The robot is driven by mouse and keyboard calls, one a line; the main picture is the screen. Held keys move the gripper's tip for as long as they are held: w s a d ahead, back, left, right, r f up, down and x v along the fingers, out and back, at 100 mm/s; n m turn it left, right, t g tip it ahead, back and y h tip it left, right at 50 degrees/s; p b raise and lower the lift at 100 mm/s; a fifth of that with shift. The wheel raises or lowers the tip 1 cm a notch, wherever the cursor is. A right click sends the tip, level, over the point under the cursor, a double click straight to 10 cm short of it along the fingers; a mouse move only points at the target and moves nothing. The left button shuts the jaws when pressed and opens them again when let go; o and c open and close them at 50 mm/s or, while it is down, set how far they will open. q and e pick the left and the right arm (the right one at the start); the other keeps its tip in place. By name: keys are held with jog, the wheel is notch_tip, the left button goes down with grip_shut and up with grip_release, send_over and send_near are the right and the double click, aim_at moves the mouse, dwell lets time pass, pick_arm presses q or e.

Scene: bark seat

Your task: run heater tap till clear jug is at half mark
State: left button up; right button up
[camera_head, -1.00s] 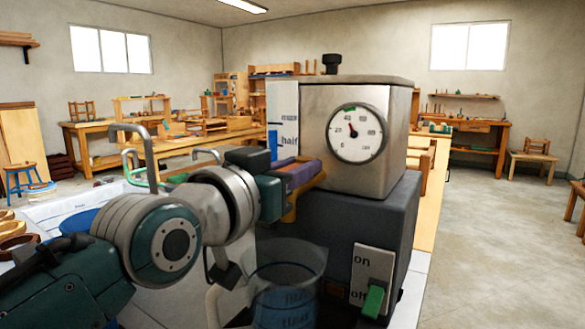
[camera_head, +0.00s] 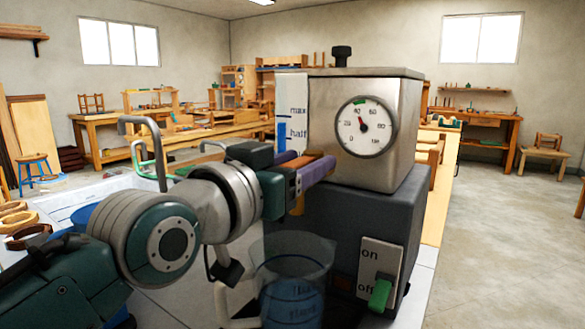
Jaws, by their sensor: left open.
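The heater is a steel tank (camera_head: 335,115) on a dark base (camera_head: 345,225), with a round dial (camera_head: 364,127) whose needle points near 40. Its sight strip (camera_head: 291,100) reads "max" and "half", with blue beside the lower mark. A green lever (camera_head: 380,293) sits low, by "off". The clear jug (camera_head: 298,262) stands upright in front of the base, with bluish contents low down; its marks are blurred and its exact level is unclear. My left gripper (camera_head: 313,170) is open at the tank's lower left, above the jug; it hides the tap area. My right gripper is not in view.
A blue bowl (camera_head: 84,217) and wooden rings (camera_head: 18,222) lie at left, partly behind my arm. A white worktop (camera_head: 150,305) runs under the jug. Benches and a blue stool (camera_head: 37,172) stand farther back.

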pick_arm(q)
jog(key=v, duration=0.9)
jog(key=shift+p, duration=0.45)
jog(key=shift+w+r, duration=0.1)
jog(key=s+a+f+n+g+y+p, duration=0.1)
jog(key=s+a+f+g+y+p, duration=0.2)
jog(key=s, duration=0.6)
jog(key=s+a+f+n+g+y+p, duration=0.2)
jog(key=s+a+g+y+p, duration=0.15)
jog(key=s+a+g, duration=0.35)
jog(key=s+a+f+n+g+y+p, duration=0.1)
jog(key=s+a+f+g+y+p, duration=0.2)
jog(key=s, duration=0.7)
notch_tip(320, 180, up, 38)
jog(key=p, duration=3.8)
jog(key=shift+s+a+t+h, duration=0.2)
jog(key=shift+t+h, duration=0.2)
jog(key=shift+h, duration=0.05)
